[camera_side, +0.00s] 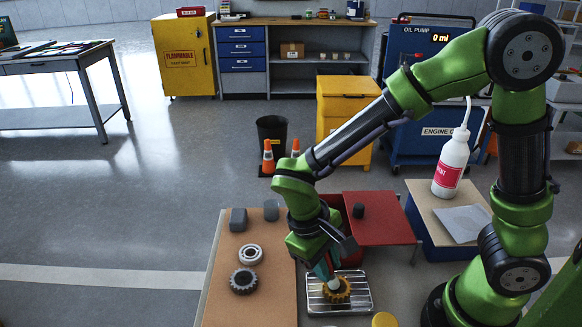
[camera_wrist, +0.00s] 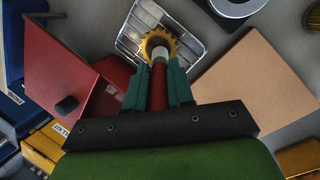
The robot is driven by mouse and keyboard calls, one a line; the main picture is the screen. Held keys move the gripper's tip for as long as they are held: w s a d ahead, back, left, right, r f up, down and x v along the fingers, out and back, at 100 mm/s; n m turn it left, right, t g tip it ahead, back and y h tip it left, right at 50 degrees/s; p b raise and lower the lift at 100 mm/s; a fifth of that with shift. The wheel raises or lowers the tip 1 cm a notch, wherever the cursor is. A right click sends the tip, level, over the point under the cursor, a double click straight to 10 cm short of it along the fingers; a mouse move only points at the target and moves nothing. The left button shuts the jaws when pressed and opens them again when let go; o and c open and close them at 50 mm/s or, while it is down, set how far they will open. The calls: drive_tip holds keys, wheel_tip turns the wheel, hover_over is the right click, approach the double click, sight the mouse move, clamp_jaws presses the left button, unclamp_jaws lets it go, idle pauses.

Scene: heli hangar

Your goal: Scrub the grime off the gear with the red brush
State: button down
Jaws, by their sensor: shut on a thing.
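My gripper (camera_wrist: 158,68) points down over the wire tray (camera_wrist: 196,48) and is shut on the red handle of the brush (camera_wrist: 158,88). The brush's pale end lies against or just over a golden toothed gear (camera_wrist: 152,38); I cannot tell if they touch. In the side view the gear (camera_side: 343,293) rests in the metal tray (camera_side: 362,302), with my gripper (camera_side: 326,270) just above it, and the brush is mostly hidden there.
A brown board (camera_side: 228,238) left of the tray holds a dark gear (camera_side: 243,281), a pale ring (camera_side: 251,255) and two dark blocks. A red bin with a red lid (camera_side: 385,225) stands behind the tray. A white bottle (camera_side: 451,165) stands at right.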

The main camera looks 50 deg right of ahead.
drive_tip(key=shift+w+a+r, duration=0.15)
drive_tip(key=shift+w+a, duration=0.1)
drive_tip(key=shift+w, duration=0.05)
drive_tip(key=shift+s+r, duration=0.1)
drive_tip(key=shift+r, duration=3.8)
